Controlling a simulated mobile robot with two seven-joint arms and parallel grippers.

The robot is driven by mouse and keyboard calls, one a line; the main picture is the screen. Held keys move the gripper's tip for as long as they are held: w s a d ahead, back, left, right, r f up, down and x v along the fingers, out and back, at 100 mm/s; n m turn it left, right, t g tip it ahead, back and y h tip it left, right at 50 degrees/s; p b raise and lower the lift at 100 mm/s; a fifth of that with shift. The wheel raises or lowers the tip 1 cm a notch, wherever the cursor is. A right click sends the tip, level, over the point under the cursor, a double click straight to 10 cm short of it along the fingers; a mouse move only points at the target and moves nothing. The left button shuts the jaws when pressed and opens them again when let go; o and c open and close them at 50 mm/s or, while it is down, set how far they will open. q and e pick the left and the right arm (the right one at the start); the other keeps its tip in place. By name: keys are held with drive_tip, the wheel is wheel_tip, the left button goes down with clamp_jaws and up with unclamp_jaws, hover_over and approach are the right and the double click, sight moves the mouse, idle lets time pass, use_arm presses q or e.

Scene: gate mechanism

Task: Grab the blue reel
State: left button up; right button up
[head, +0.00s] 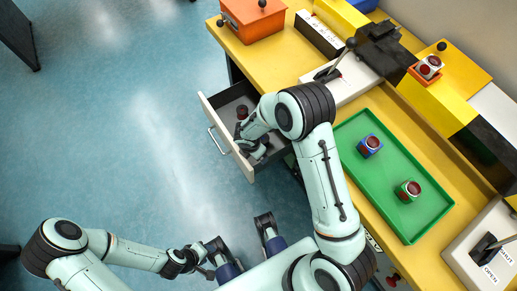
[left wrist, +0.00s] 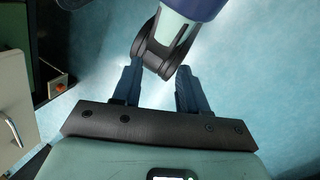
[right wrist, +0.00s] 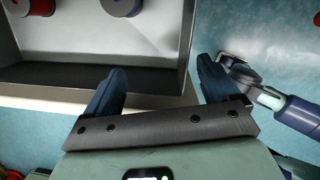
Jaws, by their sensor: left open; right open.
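In the right wrist view a round reel with a blue side (right wrist: 121,5) stands in the open drawer (right wrist: 150,78), cut off by the top edge. A darker reddish reel (right wrist: 32,6) stands left of it. In the head view one dark reel (head: 242,112) shows in the drawer; my right arm hides part of the inside. My right gripper (right wrist: 160,82) is open and empty over the drawer's front edge, apart from both reels. My left gripper (left wrist: 158,86) is open and empty above the floor, away from the drawer; one of my links shows beyond its fingers.
A green tray (head: 421,226) on the yellow bench holds a blue piece (head: 370,145) and a green piece (head: 408,190), both with dark red tops. An orange box (head: 258,22) and a lever (head: 340,58) stand farther back. The floor left of the drawer is clear.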

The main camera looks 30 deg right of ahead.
sight(263, 141)
drive_tip(key=w+d+r+n+t+h+b, duration=0.1)
drive_tip(key=w+d+n+h+b, duration=0.15)
drive_tip(key=w, duration=0.25)
drive_tip(key=shift+n+y, duration=0.25)
drive_tip(key=x, duration=0.6)
drive_tip(key=shift+w+f+b, duration=0.3)
drive_tip(key=shift+b, duration=0.1)
drive_tip(key=shift+b+x, duration=0.85)
drive_tip(key=shift+x, duration=2.1)
use_arm(q)
drive_tip(key=w+a+f+t, duration=0.1)
drive_tip(key=w+a+f, duration=0.1)
drive_tip(key=w+f, duration=0.3)
drive_tip(key=shift+w+a+f+t+y, duration=0.25)
drive_tip(key=shift+w+f+t+y, duration=0.15)
drive_tip(key=shift+f, duration=0.5)
use_arm(e)
drive_tip(key=c, duration=1.2)
